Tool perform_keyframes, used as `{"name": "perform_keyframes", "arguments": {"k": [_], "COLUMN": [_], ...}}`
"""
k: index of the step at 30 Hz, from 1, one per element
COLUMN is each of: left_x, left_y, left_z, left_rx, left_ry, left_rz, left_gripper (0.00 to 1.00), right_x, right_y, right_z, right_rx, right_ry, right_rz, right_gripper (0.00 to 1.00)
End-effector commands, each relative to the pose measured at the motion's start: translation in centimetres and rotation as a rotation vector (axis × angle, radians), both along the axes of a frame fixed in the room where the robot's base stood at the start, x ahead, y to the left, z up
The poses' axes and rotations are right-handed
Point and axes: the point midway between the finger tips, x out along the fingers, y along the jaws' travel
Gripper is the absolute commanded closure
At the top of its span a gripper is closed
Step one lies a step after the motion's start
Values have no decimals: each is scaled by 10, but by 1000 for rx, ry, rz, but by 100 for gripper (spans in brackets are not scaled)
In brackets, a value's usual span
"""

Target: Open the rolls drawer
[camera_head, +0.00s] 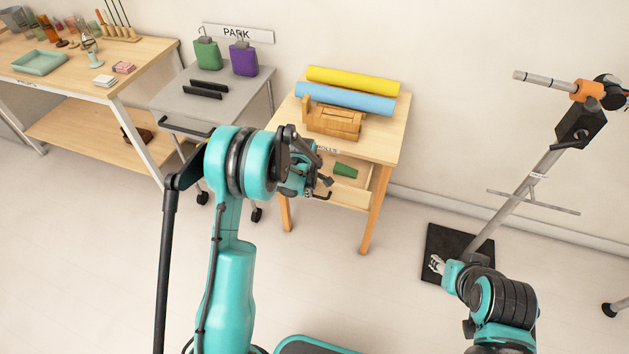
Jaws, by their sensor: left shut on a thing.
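The rolls drawer (352,194) is in the wooden side table (386,150) and stands partly pulled out. Its inside shows, with a green object (345,170) in it. A label reading ROLLS is on the table's front edge above it. My left gripper (319,188) is at the drawer's front left side, shut on the drawer's dark handle (325,195), which my gripper and arm largely hide.
Yellow (352,80) and blue (345,98) rolls and a wooden holder (333,122) lie on the side table. A grey cart (190,105) with green and purple containers stands left of it. A pole stand on a black mat (450,240) is at right. Floor before the drawer is clear.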

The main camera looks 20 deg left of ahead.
Motion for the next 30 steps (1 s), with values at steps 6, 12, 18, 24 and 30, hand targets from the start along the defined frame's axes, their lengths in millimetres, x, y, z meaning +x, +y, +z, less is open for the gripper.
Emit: {"name": "perform_keyframes", "arguments": {"k": [6, 12, 18, 24, 30], "left_x": [-49, -76, -88, -90, -90], "left_y": [2, 3, 3, 3, 3], "left_z": [-1, -1, 0, 0, 0], "left_rx": [0, 0, 1, 1, 1], "left_ry": [0, 0, 0, 0, 0], "left_rz": [0, 0, 0, 0, 0], "left_gripper": [100, 100, 100, 100, 100], "right_x": [0, 0, 0, 0, 0], "right_y": [0, 0, 0, 0, 0], "right_z": [-8, -12, -14, -14, -14], "right_rx": [0, 0, 0, 0, 0], "right_ry": [0, 0, 0, 0, 0], "right_rz": [0, 0, 0, 0, 0], "right_gripper": [60, 60, 60, 60, 60]}}
